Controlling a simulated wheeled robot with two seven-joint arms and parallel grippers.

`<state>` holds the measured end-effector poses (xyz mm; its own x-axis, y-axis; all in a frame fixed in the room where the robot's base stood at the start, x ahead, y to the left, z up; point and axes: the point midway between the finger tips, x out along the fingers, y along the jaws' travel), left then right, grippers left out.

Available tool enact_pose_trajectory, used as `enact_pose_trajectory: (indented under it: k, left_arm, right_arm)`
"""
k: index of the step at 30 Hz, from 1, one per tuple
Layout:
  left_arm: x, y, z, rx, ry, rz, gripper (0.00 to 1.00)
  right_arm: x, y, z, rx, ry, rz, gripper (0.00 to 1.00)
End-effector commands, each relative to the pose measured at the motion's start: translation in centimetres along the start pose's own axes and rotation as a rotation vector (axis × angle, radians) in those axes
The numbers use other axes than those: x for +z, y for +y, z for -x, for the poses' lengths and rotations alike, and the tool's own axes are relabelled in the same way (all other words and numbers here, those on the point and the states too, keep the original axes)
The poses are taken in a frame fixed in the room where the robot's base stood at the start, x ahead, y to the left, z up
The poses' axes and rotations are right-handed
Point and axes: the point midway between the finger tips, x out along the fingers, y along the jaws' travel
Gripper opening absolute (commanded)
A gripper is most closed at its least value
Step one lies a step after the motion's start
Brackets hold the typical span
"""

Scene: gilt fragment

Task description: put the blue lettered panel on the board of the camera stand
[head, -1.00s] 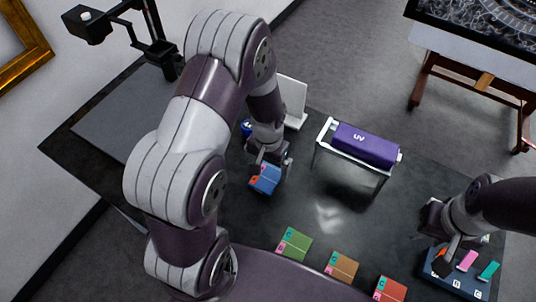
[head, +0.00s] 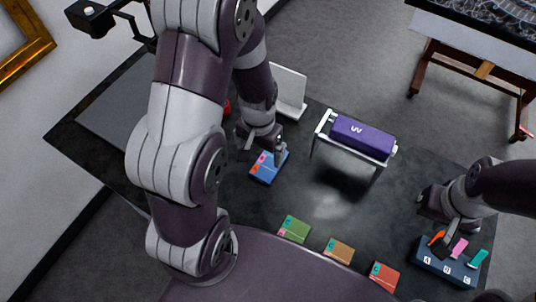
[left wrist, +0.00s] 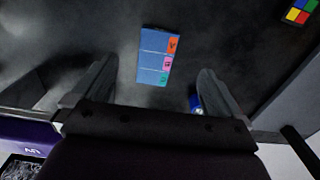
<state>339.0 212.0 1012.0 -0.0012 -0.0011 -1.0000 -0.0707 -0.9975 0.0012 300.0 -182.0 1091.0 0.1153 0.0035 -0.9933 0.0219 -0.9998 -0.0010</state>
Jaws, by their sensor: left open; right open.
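The blue lettered panel (head: 266,170) lies flat on the dark table. In the left wrist view the panel (left wrist: 152,62) shows orange, pink and teal lettered tabs along one edge. My left gripper (head: 262,150) is open and empty just above the panel's far end, with the panel seen between its spread fingers in the wrist view. The camera stand (head: 92,14) is at the top left, and its grey board (head: 108,115) lies bare where it shows; my left arm hides part of it. My right gripper (head: 448,222) is open beside the lettered rack (head: 440,270).
A purple UV lamp (head: 362,138) on a white frame stands right of the panel. A white upright stand (head: 290,90) is behind my left gripper. Green (head: 293,229), brown (head: 338,251) and red (head: 384,275) panels line the front. A colour checker (left wrist: 298,14) shows in the wrist view.

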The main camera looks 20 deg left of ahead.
Motion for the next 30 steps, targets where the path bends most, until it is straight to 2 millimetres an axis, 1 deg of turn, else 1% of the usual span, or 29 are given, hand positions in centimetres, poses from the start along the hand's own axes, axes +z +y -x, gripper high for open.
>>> enact_pose_trajectory:
  k: [1, 3, 6, 11, 16, 18, 21, 26, 27, 29, 30]
  left_arm:
    - [0.3, 0.1, -1.3, 0.001, -0.009, -0.009, 1.00]
    - [0.4, 0.1, -3.0, 0.002, -0.011, -0.009, 1.00]
    - [0.3, 0.1, -5.1, 0.001, -0.008, -0.009, 1.00]
    - [0.3, 0.1, -7.0, 0.001, -0.005, -0.008, 1.00]
    - [0.5, 0.0, -9.9, 0.001, -0.009, -0.008, 1.00]
    - [0.3, 0.0, -11.2, 0.001, -0.006, -0.008, 1.00]
    - [0.3, 0.0, -11.9, 0.000, -0.004, -0.008, 1.00]
    - [0.3, 0.0, -12.0, 0.000, -0.002, -0.008, 1.00]
    - [0.3, 0.0, -12.0, 0.000, -0.002, -0.008, 0.97]
    - [0.3, 0.0, -12.0, 0.000, -0.002, -0.008, 0.77]
    - [0.3, 0.0, -12.0, 0.000, -0.002, -0.008, 0.64]
  right_arm:
    - [0.1, 0.0, -0.3, 0.000, -0.002, 0.000, 0.43]
    - [0.1, 0.0, -0.2, 0.000, -0.001, 0.000, 0.43]
    - [0.1, 0.0, -0.2, 0.000, -0.001, 0.000, 0.43]
    - [0.1, 0.0, 0.0, 0.000, -0.001, 0.000, 0.43]
    - [-0.1, 0.0, 1.0, 0.000, -0.001, 0.000, 0.43]
    - [-0.1, 0.0, 0.9, 0.000, -0.001, 0.000, 0.43]
    - [-0.1, 0.0, 0.9, 0.000, -0.001, 0.000, 0.43]
    - [-0.1, 0.0, 0.9, 0.000, -0.001, 0.000, 0.43]
    - [-0.1, 0.0, 0.9, 0.000, -0.001, 0.000, 0.43]
    - [-0.1, 0.0, 0.9, 0.000, -0.001, 0.000, 0.43]
    - [-0.1, 0.0, 0.9, 0.000, -0.001, 0.000, 0.43]
